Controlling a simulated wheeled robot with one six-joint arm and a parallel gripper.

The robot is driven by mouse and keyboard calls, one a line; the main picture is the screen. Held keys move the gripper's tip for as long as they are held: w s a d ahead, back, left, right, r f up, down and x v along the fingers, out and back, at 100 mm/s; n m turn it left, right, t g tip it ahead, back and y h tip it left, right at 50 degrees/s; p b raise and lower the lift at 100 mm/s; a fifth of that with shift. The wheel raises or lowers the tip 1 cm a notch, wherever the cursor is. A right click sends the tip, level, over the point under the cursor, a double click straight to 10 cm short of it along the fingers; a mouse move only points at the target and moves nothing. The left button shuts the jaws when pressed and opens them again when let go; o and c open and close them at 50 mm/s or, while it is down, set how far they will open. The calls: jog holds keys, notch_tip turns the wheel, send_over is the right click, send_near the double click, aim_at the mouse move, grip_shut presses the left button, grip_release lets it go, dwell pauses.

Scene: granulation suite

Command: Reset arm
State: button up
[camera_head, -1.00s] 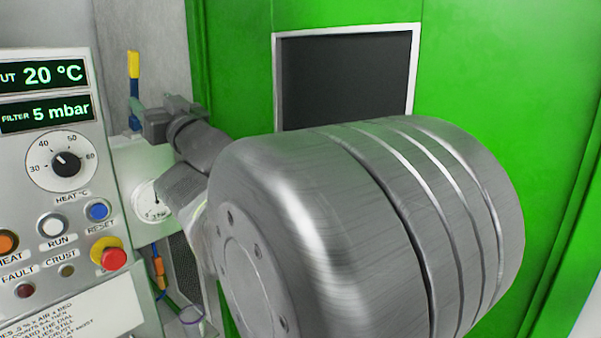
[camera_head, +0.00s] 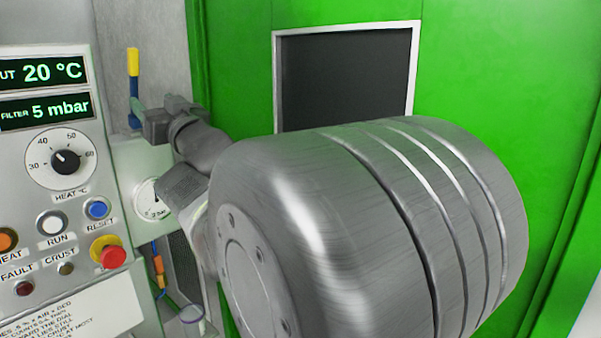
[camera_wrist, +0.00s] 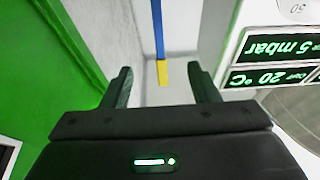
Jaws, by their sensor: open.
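My arm fills the middle of the head view, with a large grey metal link in front. My gripper (camera_head: 145,118) is at its far end, beside the upper right of the control panel. In the wrist view my gripper (camera_wrist: 163,85) shows two dark fingers spread apart with nothing between them. A blue pole with a yellow end (camera_wrist: 162,70) lies in line with the gap, beyond the fingertips. It also shows in the head view as a yellow and blue upright handle (camera_head: 133,88) just behind the gripper. Whether they touch cannot be told.
The control panel (camera_head: 108,205) at left has displays, a dial, several buttons and a red stop knob (camera_head: 112,257). A pressure gauge (camera_head: 150,200) sits partly behind my arm. A green wall (camera_head: 500,70) with a dark window (camera_head: 345,75) stands behind.

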aim_at(136, 65)
jog(key=r+p, duration=0.1)
jog(key=w+a+r+p, duration=0.1)
jog(key=r, duration=0.1)
jog(key=a+r+p, duration=0.1)
jog(key=r, duration=0.1)
jog(key=shift+w+p, duration=0.35)
jog(key=shift+p, duration=0.05)
jog(key=p+x, duration=0.1)
jog(key=x, duration=0.2)
jog(key=r+p+x, duration=0.1)
jog(key=p+x, duration=0.1)
jog(key=x, duration=0.1)
jog(key=shift+w+a+r, duration=0.1)
jog(key=shift+v, duration=0.95)
jog(key=shift+b, duration=0.3)
jog(key=shift+d, duration=0.2)
